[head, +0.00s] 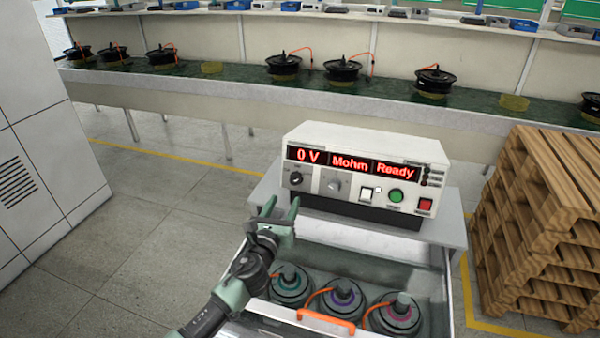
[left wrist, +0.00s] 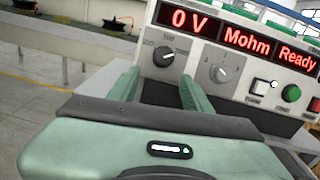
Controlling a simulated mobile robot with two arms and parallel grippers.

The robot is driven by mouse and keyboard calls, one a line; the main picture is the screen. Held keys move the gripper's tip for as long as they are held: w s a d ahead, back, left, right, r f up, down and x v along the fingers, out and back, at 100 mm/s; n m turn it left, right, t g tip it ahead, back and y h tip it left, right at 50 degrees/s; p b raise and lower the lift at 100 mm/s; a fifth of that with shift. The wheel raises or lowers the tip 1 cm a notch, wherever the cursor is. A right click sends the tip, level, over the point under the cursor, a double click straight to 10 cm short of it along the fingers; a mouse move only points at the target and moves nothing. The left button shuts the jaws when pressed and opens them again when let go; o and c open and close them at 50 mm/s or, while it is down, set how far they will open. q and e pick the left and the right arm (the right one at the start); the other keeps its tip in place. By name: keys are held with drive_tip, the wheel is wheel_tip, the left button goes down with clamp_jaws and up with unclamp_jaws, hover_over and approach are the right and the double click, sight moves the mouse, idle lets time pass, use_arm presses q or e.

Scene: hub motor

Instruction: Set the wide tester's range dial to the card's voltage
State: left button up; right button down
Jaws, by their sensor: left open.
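The wide tester (head: 365,175) is a white box on a light stand, with red displays reading "0 V", "Mohm" and "Ready". A black dial (head: 296,178) sits at its front left, and a grey dial (head: 334,184) is just right of it. Both dials show in the left wrist view, the black dial (left wrist: 163,56) and the grey dial (left wrist: 218,74). My left gripper (head: 281,208) is open and empty, in front of and below the dials, apart from them. In the left wrist view its fingers (left wrist: 158,88) point up toward the panel. I see no card. My right gripper is not in view.
Wooden pallets (head: 540,220) stand right, a grey cabinet (head: 40,150) left. A long bench (head: 230,95) with motors runs behind. Floor at left is clear.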

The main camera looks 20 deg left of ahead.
sight(294, 181)
use_arm(q)
drive_tip(key=shift+m, duration=0.3)
drive_tip(key=w, duration=0.2)
drive_tip(key=w+r, duration=0.1)
drive_tip(key=w, duration=0.2)
drive_tip(key=shift+w+d+r+b, duration=0.1)
drive_tip(key=shift+r+b, duration=0.05)
drive_tip(key=shift+b, duration=0.2)
drive_tip(key=shift+w+f, duration=0.25)
drive_tip(key=shift+w, duration=0.85)
drive_tip(key=shift+r, duration=0.25)
drive_tip(key=shift+c, duration=0.3)
drive_tip(key=c, duration=1)
clamp_jaws()
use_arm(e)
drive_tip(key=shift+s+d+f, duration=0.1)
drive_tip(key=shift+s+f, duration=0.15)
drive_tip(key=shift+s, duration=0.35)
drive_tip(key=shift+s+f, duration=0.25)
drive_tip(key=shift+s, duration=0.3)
